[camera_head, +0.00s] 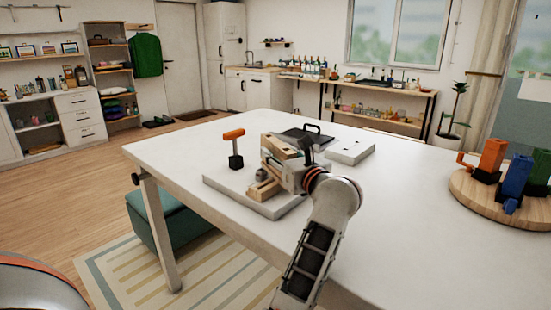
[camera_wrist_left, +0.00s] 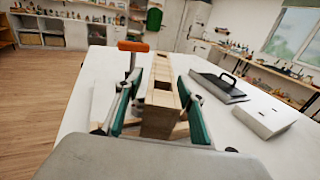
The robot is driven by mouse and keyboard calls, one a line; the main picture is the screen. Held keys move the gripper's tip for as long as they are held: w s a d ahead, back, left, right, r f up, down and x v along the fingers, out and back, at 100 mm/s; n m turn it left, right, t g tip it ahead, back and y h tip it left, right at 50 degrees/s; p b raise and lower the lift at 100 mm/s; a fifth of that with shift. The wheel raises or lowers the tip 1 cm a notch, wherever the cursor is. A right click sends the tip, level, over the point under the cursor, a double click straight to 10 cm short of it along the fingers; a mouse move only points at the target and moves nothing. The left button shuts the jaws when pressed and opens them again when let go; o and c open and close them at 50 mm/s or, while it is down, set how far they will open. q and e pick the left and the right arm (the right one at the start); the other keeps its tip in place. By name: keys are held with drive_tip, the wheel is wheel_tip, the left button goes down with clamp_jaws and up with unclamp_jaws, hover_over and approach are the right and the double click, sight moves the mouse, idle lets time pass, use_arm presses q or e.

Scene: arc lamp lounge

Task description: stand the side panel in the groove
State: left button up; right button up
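My left gripper (camera_head: 277,162) is over the pale board (camera_head: 222,182) on the white table. In the left wrist view its two green-padded fingers (camera_wrist_left: 161,85) stand on either side of a wooden piece (camera_wrist_left: 160,125) with dark cut-outs in its top. Gaps show between the pads and the wood, so the gripper looks open around it. Light wooden parts (camera_head: 265,190) also show beside the gripper in the head view. The gripper hides much of the wood, and I cannot make out the groove or tell which part is the side panel. My right gripper is not in view.
An orange-handled tool with a black base (camera_head: 235,160) stands upright on the board's left. Behind are a dark tray with a handle (camera_head: 300,136) and a pale box (camera_head: 350,152). A round wooden board (camera_head: 470,200) holds coloured blocks at right. The table's front right is clear.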

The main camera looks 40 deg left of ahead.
use_arm(q)
drive_tip(key=shift+a+r, duration=0.2)
drive_tip(key=shift+a, duration=0.15)
drive_tip(key=shift+d, duration=0.1)
drive_tip(key=shift+c, duration=1.4)
clamp_jaws()
drive_tip(key=shift+r, duration=0.2)
